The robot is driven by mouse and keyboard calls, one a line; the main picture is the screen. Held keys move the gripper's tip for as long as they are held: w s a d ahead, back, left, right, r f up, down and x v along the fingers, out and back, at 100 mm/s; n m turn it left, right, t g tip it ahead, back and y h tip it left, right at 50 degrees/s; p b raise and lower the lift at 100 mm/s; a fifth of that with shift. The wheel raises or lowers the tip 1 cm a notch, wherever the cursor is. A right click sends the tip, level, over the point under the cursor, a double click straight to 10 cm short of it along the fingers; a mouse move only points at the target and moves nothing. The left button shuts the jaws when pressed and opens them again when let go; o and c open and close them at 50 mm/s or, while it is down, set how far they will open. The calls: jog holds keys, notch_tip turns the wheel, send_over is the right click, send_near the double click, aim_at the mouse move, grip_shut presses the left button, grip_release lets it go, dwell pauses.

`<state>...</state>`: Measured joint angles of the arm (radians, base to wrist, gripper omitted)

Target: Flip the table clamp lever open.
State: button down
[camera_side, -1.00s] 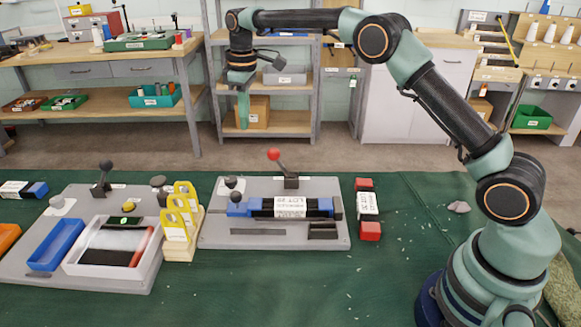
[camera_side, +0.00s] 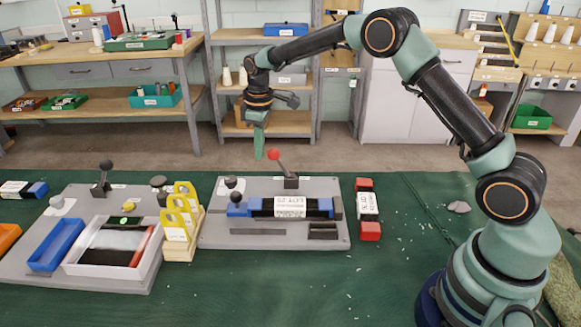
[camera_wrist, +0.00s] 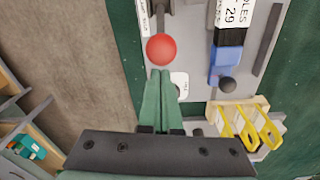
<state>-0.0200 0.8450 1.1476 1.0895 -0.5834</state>
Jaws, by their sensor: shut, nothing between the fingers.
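The clamp lever has a red ball knob (camera_side: 274,154) on a dark arm that rises, tilted to the left, from a dark base (camera_side: 291,182) at the back of the grey plate (camera_side: 215,236). My gripper (camera_side: 259,157) is shut and empty. It points down just left of the red knob in the side view, with its tips near knob height. In the wrist view the red knob (camera_wrist: 161,48) lies just beyond the shut green fingertips (camera_wrist: 160,72). I cannot tell whether they touch.
A blue-ended block with a white label (camera_side: 290,207) lies on the plate. A black-knobbed lever (camera_side: 105,166), yellow pieces in a wooden rack (camera_side: 180,212) and a white tray (camera_side: 112,282) stand left. Green cloth is clear in front.

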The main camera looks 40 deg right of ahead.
jog(key=shift+s+d+r, duration=0.1)
jog(key=shift+s+d, duration=0.05)
jog(key=shift+s, duration=0.1)
jog(key=shift+r, duration=0.1)
dwell(0.3)
jog(key=shift+s+d+r+t, duration=0.15)
jog(key=shift+s+d+t, duration=0.05)
jog(key=shift+t, duration=0.1)
